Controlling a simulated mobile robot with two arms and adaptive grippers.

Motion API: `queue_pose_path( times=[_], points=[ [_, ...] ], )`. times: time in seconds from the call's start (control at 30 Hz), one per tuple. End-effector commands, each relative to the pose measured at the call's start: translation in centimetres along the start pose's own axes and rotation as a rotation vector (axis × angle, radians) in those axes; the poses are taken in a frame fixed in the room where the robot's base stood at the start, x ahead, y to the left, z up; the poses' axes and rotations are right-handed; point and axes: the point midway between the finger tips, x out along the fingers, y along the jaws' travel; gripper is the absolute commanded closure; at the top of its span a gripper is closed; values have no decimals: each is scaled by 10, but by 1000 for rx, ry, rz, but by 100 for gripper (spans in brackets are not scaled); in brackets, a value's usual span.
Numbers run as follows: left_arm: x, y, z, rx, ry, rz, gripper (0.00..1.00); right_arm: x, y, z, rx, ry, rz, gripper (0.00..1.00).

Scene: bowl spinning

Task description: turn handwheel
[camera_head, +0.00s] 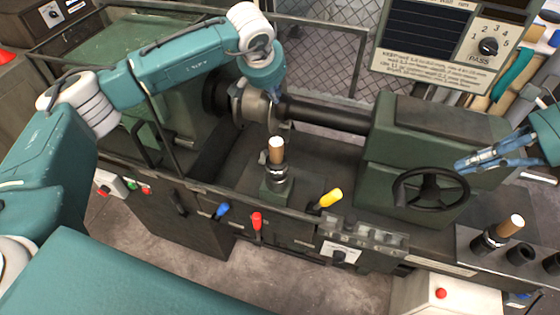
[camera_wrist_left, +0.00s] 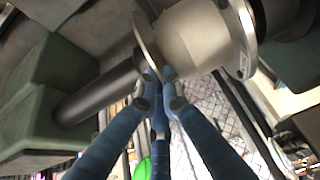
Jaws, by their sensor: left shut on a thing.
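The black spoked handwheel (camera_head: 430,190) is on the front of the green tailstock (camera_head: 400,150), at the right in the head view. My right gripper (camera_head: 462,164) is just right of and above the wheel, fingers pointing left toward it; its opening is unclear at this angle. My left gripper (camera_head: 274,124) is at the spindle. In the left wrist view its blue fingers (camera_wrist_left: 159,77) are shut on the edge of a thin metal disc (camera_wrist_left: 147,38). The disc is between a pale metal form (camera_wrist_left: 195,38) and the dark tailstock shaft (camera_wrist_left: 97,92).
A wooden-topped tool post (camera_head: 276,160) stands below the spindle. Blue, red and yellow levers (camera_head: 329,198) line the front. A wooden-handled tool (camera_head: 505,230) stands in a rack below the right gripper. A wire mesh guard (camera_head: 325,60) is behind.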

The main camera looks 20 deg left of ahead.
Motion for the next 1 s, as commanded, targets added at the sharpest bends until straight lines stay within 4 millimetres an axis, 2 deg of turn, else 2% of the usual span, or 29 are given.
queue_pose_path(
  times=[0.1,0.4,1.0],
  points=[
    [0,3,0,3,1,6,100,22,1,14,9,-33,5,100],
    [0,3,0,3,0,6,100,70,8,50,43,-121,17,100],
    [1,3,1,3,-1,6,100,149,44,133,149,-335,72,100]
  ],
)
